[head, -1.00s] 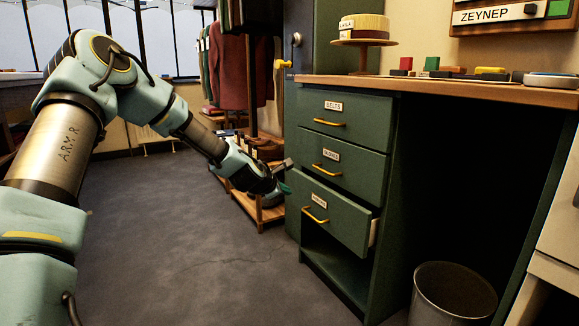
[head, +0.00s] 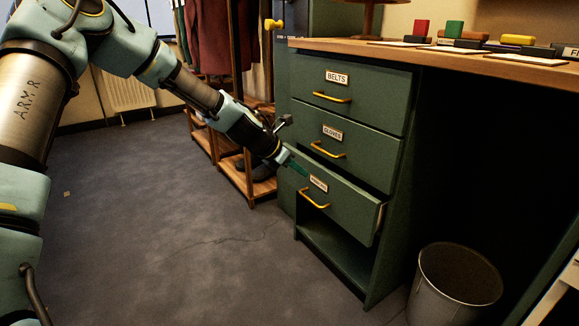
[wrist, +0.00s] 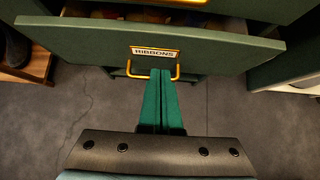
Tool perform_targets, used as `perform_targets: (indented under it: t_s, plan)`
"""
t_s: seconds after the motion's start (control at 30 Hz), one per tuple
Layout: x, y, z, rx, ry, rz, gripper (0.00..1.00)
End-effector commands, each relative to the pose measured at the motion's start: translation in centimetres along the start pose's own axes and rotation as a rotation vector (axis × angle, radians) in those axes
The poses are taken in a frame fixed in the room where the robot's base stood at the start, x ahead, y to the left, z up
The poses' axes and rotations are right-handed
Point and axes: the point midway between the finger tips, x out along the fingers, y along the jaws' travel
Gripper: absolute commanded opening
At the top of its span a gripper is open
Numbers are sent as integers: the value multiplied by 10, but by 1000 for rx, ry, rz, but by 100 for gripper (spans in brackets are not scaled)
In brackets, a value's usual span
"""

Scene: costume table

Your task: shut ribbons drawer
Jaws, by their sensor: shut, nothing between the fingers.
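The ribbons drawer (head: 347,219) is the lowest of the drawers in the green cabinet, and it stands partly open. Its front (wrist: 235,53) spans the wrist view, with a RIBBONS label (wrist: 154,52) and a yellow handle (wrist: 178,74). Some contents show dimly behind the front's top edge. My gripper (head: 303,171) is shut and empty, its green fingers pointing at the drawer front near the label. In the wrist view the fingertips (wrist: 160,72) overlap the handle just below the label and hide part of it. I cannot tell whether they touch.
The belts drawer (head: 367,94) and gloves drawer (head: 350,152) above are shut. The wooden desk top (head: 440,57) overhangs them. A metal bin (head: 455,285) stands right of the cabinet. A wooden shoe rack (head: 240,180) is behind my gripper. The floor in front is clear.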

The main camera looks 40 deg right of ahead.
Motion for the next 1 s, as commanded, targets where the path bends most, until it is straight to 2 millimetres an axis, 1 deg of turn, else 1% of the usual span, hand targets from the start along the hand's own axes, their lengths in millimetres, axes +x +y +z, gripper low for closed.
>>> perform_targets:
  t_s: [0.03,0.1,0.2,0.3,0.5,0.83,0.93,1.0]
  plan:
    - [14,-1,-2,3,0,-2,0]
    - [26,-1,-2,2,0,-1,0]
    - [35,0,13,6,-2,2,0]
    - [42,0,20,4,-1,2,0]
    - [48,1,28,2,-1,2,0]
    - [48,1,29,1,0,2,0]
    - [53,0,38,1,0,-1,0]
    - [60,0,47,1,-1,-1,0]
